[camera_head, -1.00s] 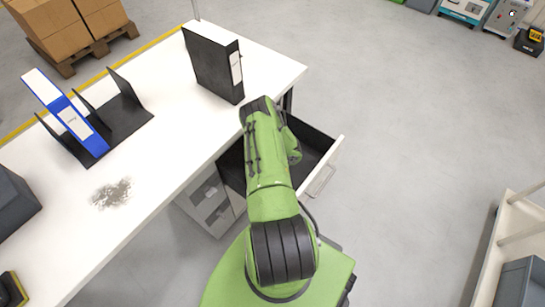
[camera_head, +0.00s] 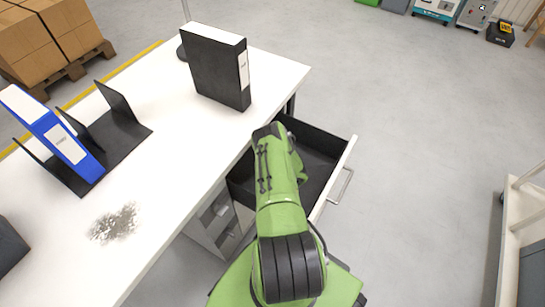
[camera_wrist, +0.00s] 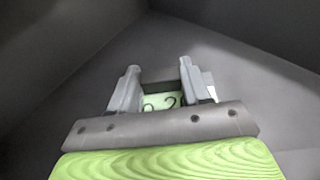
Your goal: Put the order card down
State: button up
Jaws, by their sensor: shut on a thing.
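My gripper (camera_wrist: 158,74) shows in the wrist view with its two grey fingers a little apart. Between them is a pale green card (camera_wrist: 163,101) with black figures, of which only part shows; my gripper is shut on it. Dark walls and a dark floor surround the fingers. In the head view my green arm reaches over the open drawer (camera_head: 318,160) of the desk and hides my gripper and the card. I cannot tell whether the card touches the drawer floor. A small white patch (camera_wrist: 211,86) shows beside the right finger.
The white desk (camera_head: 190,150) carries a black binder (camera_head: 216,68), a black rack (camera_head: 118,125) with a blue binder (camera_head: 55,135), and a grey smudge (camera_head: 114,223). Boxes on a pallet stand at the upper left. Floor right of the drawer is clear.

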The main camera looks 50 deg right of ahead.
jog(key=o, duration=1.1)
jog(key=shift+s+a+r+p, duration=0.15)
jog(key=shift+s+r+p, duration=0.1)
jog(key=shift+p, duration=0.1)
jog(key=p+v, duration=0.6)
jog(key=shift+r, duration=0.25)
jog(key=shift+s+a+p, duration=0.25)
jog(key=shift+s+p, duration=0.05)
jog(key=shift+p, duration=0.15)
